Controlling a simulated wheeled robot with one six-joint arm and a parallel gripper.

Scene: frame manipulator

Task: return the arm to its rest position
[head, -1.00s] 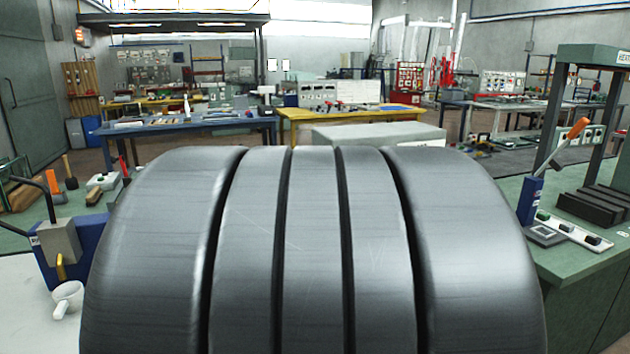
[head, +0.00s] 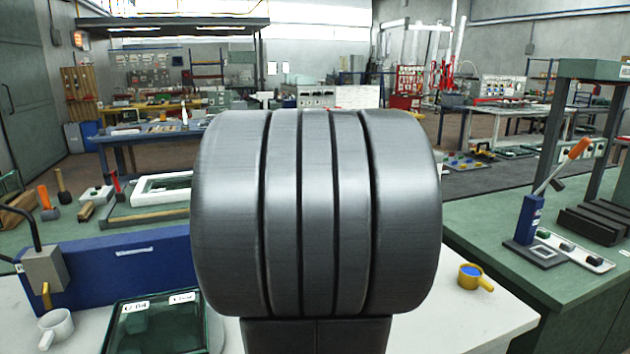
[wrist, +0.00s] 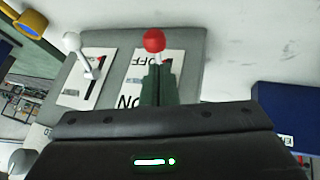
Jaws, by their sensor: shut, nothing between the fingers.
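My own arm (head: 316,210) fills the middle of the head view as a big dark ribbed cylinder, with a dark link below it. It hides my gripper there. In the wrist view my gripper (wrist: 157,70) is shut and empty, its narrow dark fingers pointing up the picture from the black gripper body. Just beyond the fingertips is a lever with a red ball knob (wrist: 154,41) on a grey panel (wrist: 210,60) with ON and OFF labels. I cannot tell whether the fingers touch it. A white-knobbed lever (wrist: 72,42) stands to its left.
A blue box (head: 130,258), a glass-topped case (head: 155,325), a white cup (head: 55,327) and a yellow cup (head: 471,276) are on the white table (head: 480,325). A green bench (head: 570,285) with an orange-handled lever (head: 573,152) stands at right.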

